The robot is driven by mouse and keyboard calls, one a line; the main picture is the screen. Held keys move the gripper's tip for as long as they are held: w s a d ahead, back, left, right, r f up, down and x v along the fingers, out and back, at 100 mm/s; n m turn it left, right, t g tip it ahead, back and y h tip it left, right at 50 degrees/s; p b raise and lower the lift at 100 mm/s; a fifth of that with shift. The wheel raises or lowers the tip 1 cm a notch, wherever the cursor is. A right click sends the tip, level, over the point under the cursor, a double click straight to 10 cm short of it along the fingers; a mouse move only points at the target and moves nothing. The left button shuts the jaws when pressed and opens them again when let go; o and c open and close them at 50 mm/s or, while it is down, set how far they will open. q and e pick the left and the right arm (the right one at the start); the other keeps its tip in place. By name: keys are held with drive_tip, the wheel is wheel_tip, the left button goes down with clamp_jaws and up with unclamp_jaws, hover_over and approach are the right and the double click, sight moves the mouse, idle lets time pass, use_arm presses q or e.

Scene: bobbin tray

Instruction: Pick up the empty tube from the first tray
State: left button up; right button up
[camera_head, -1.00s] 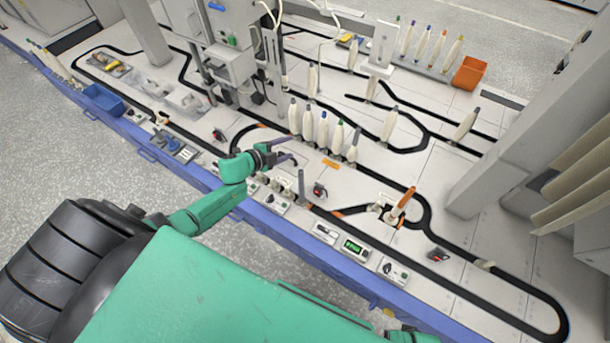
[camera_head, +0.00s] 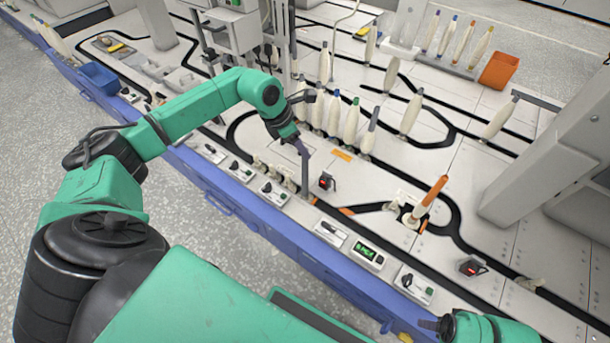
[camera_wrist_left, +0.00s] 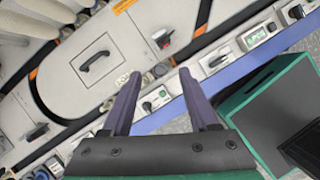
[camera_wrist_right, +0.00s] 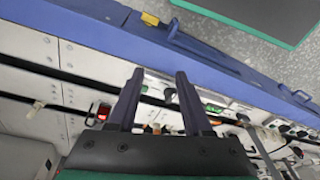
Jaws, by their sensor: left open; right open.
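A bare orange tube (camera_head: 430,198) stands tilted on a small holder at the right of the track loop in the head view. A thin grey upright piece (camera_head: 306,178) stands by the cream pegs at the table's near edge; I cannot tell whether it is a tube. My left gripper (camera_wrist_left: 160,73) is open and empty, with its fingers over the near edge. In the head view its hand is near the grey piece, which it partly overlaps. My right gripper (camera_wrist_right: 160,71) is open and empty.
Several wound bobbins (camera_head: 334,116) stand in a row behind my left gripper. Small switch boxes and a green display (camera_head: 366,250) line the near edge. An orange bin (camera_head: 498,70) and a blue bin (camera_head: 100,78) stand farther off. A grey column rises at the right.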

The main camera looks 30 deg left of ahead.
use_arm(q)
drive_tip(key=x, duration=0.4)
drive_tip(key=shift+b, duration=0.3)
drive_tip(key=shift+r, duration=0.15)
clamp_jaws()
idle(0.8)
